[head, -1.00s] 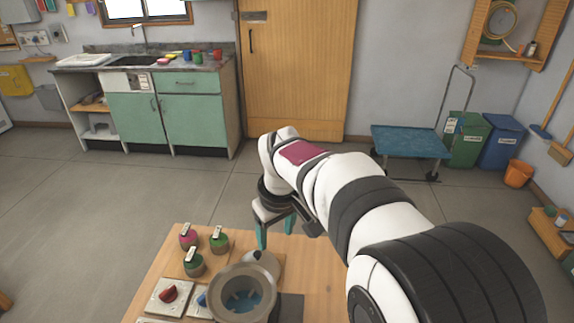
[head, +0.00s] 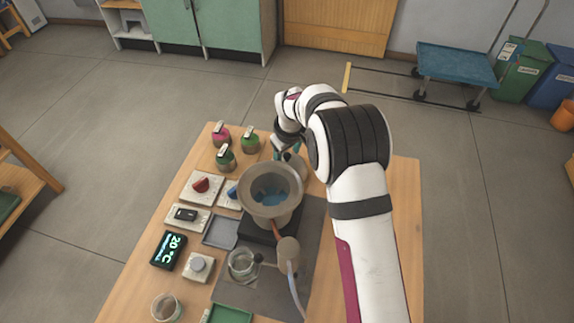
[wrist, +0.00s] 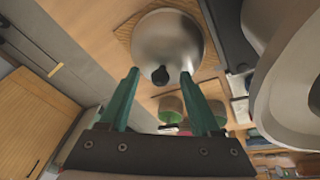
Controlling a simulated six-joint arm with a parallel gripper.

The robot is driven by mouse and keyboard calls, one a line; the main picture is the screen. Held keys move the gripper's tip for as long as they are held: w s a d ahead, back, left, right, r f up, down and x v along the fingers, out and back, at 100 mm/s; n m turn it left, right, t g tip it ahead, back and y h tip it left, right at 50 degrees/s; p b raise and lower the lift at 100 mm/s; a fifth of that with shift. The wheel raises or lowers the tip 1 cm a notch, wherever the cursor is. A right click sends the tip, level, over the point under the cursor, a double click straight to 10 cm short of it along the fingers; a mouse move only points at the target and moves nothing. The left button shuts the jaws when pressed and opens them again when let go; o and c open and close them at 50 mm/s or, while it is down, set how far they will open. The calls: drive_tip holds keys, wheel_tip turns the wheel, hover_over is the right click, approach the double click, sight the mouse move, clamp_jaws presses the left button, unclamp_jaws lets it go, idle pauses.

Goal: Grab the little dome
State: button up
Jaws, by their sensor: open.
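The little dome (wrist: 168,42) is a rounded grey metal lid with a small black knob (wrist: 160,75). It sits on a wooden board on the table in the wrist view. In the head view only part of the dome (head: 297,164) shows, behind the large funnel-topped pot and beside my arm. My gripper (wrist: 160,72) is open, with its two teal fingers apart. In the wrist view the knob appears between the fingertips; I cannot tell whether they touch it. In the head view my gripper (head: 284,147) is mostly hidden by my wrist.
The wide-rimmed pot (head: 271,190) stands close beside the dome. Several small jars with labelled lids, such as the pink one (head: 221,136), stand at the table's far left. Switches, a temperature display (head: 168,250) and a glass jar (head: 243,265) fill the left and front. The table's right side looks clear.

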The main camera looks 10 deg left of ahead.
drive_tip(key=shift+c, duration=0.3)
clamp_jaws()
drive_tip(key=shift+r, duration=0.1)
idle(1.0)
